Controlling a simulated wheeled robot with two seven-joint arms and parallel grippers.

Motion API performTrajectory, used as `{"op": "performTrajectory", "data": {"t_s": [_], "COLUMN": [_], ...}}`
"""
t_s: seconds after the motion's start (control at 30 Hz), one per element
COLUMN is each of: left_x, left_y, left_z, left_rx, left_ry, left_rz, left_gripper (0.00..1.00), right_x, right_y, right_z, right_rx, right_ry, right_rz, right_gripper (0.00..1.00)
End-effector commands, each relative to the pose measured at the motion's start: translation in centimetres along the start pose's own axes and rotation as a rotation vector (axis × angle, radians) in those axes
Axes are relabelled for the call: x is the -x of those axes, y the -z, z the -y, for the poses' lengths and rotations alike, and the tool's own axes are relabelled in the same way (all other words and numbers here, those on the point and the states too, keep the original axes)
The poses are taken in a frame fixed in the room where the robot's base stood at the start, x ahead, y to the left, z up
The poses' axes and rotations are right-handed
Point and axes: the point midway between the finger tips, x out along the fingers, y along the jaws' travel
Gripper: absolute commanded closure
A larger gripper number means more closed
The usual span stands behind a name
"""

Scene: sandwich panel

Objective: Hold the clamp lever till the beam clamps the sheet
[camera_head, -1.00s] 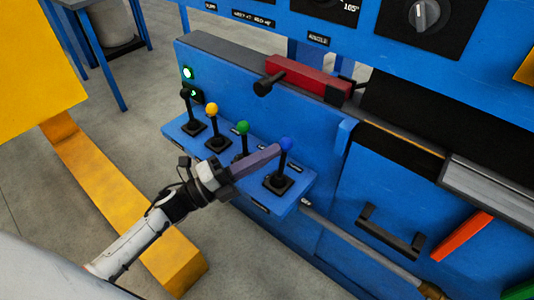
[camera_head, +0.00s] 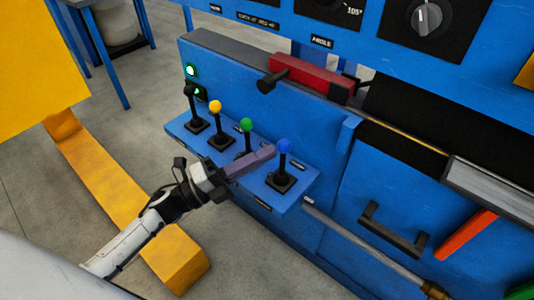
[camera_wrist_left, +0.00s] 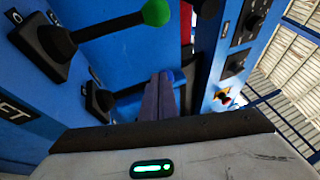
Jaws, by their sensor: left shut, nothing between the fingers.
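A row of levers stands on the blue control shelf (camera_head: 300,197), with a black knob (camera_head: 189,90), a yellow knob (camera_head: 215,107), a green knob (camera_head: 247,125) and a blue knob (camera_head: 284,146). Their labels are too small to read, so I cannot tell which is the clamp lever. My left gripper (camera_head: 271,152) is shut and empty, its purple fingertips close to the blue-knobbed lever; contact is unclear. The left wrist view shows the fingers (camera_wrist_left: 160,98) and the green knob (camera_wrist_left: 156,12). I cannot tell the beam and sheet apart for certain. My right gripper is out of view.
A red block (camera_head: 312,77) sits on the machine's top edge. A grey metal bar (camera_head: 490,188) and a black handle (camera_head: 392,232) are at right. A yellow rail (camera_head: 130,205) runs along the floor.

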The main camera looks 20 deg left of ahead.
Motion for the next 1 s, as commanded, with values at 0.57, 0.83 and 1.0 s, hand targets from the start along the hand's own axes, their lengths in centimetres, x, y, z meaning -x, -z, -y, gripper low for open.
{"op": "performTrajectory", "data": {"t_s": [0.57, 0.83, 1.0], "left_x": [10.6, 11.3, 11.2], "left_y": [-0.1, -0.1, -0.1], "left_z": [-0.5, -0.5, -0.5], "left_rx": [0.003, 0.002, 0.003], "left_ry": [-0.003, -0.002, -0.003], "left_rz": [-0.009, -0.009, -0.009], "left_gripper": [1.0, 1.0, 1.0], "right_x": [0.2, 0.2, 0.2], "right_y": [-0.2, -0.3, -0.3], "right_z": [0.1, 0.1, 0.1], "right_rx": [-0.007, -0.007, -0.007], "right_ry": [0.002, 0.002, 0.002], "right_rz": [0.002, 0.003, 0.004], "right_gripper": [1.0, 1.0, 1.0]}}
